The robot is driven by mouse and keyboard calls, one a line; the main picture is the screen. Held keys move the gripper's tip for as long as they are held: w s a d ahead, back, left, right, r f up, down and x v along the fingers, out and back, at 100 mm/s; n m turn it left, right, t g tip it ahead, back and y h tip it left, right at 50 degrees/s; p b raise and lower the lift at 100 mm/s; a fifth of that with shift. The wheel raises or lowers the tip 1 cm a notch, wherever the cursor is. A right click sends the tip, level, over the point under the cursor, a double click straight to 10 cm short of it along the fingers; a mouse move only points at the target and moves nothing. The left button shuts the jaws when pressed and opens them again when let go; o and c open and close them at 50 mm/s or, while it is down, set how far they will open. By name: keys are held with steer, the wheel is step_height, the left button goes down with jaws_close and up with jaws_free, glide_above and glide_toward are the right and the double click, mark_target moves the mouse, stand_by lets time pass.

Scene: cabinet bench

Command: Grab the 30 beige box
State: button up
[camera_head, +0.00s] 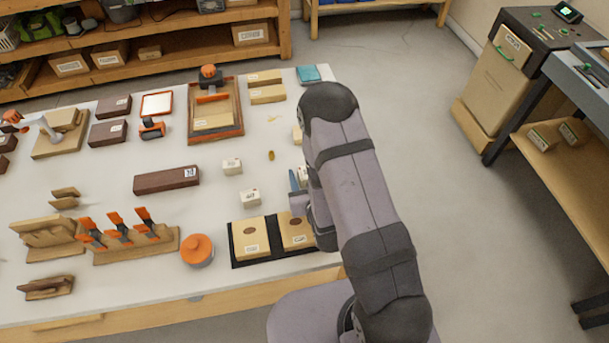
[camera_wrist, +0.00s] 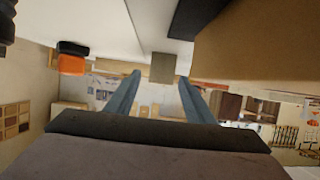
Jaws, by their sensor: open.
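Several beige boxes show in the head view; I cannot read which label says 30. Two larger beige boxes, a left one (camera_head: 251,236) and a right one (camera_head: 295,231), lie on a black tray (camera_head: 275,257). Small pale boxes stand farther back, one in the middle (camera_head: 232,166) and one nearer (camera_head: 250,197). My gripper (camera_head: 296,181) is just above the tray's right end, beside another small box partly hidden by my arm. In the wrist view my gripper (camera_wrist: 159,78) is open, with a small greyish-beige box (camera_wrist: 163,68) seen between the fingertips and nothing held.
An orange-lidded jar (camera_head: 197,250) stands left of the tray. A dark brown box (camera_head: 166,180) and a wooden rack with orange-handled tools (camera_head: 135,243) lie farther left. A wooden tray (camera_head: 239,121) is behind. In the wrist view a large tan surface (camera_wrist: 255,40) is close at upper right.

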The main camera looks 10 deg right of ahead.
steer(key=shift+w+f, duration=0.3)
steer(key=shift+w, duration=0.35)
steer(key=c, duration=1.2)
steer(key=shift+o, duration=0.2)
steer(key=shift+r, duration=0.2)
step_height(320, 180, up, 7)
steer(key=shift+r, duration=0.2)
steer(key=shift+r+p, duration=0.75)
steer(key=shift+r, duration=0.4)
